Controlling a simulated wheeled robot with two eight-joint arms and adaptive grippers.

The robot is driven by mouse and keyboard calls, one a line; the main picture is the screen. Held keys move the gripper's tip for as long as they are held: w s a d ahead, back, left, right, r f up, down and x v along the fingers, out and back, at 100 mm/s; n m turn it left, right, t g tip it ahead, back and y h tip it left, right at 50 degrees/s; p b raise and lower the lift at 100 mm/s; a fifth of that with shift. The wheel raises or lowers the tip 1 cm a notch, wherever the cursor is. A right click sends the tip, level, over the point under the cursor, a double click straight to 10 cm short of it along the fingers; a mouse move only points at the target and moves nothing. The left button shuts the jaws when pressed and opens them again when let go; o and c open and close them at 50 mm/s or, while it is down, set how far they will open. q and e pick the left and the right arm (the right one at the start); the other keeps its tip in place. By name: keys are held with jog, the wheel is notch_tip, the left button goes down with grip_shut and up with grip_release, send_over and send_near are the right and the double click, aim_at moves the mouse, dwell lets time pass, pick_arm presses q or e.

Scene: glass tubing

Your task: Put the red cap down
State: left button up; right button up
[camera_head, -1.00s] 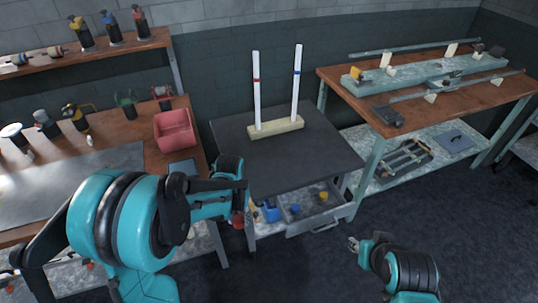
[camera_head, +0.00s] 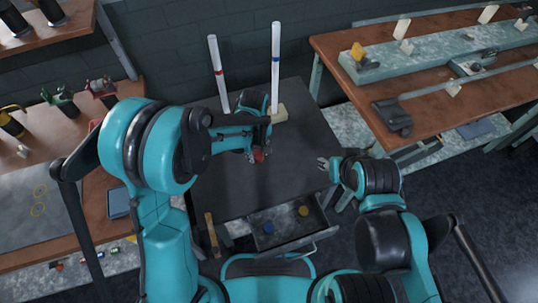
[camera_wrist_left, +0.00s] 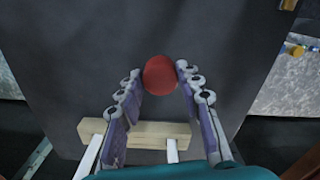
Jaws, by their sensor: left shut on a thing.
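The red cap (camera_wrist_left: 160,76) is held between the fingertips of my left gripper (camera_wrist_left: 158,72), which is shut on it. In the head view the red cap (camera_head: 259,155) shows at the end of my left gripper (camera_head: 260,148), over the dark tabletop (camera_head: 225,190). I cannot tell whether the cap touches the tabletop. Two white tubes stand in a pale wooden block (camera_head: 279,113) behind it: one with a red band (camera_head: 219,74), one with a blue band (camera_head: 275,65). My right gripper (camera_head: 323,163) is empty near the table's right edge, its small fingers apparently spread.
An open drawer (camera_head: 286,228) below the table's front holds a blue cap (camera_head: 268,228) and a yellow cap (camera_head: 303,211). A wooden bench (camera_head: 440,100) with long fixtures stands at the right. Another workbench (camera_head: 75,140) with tools is at the left. The tabletop's front is clear.

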pick_arm(q)
jog(key=s+d+n+p, duration=0.15)
jog(key=d+n, duration=0.35)
jog(key=d, duration=0.7)
jog(key=b, duration=0.4)
send_over(268, 162)
jog(key=shift+n, duration=0.3)
notch_tip(268, 162, down, 7)
jog(key=shift+d, duration=0.1)
notch_tip(268, 162, down, 4)
jog(key=shift+f+b, duration=0.1)
jog(key=shift+b, duration=0.65)
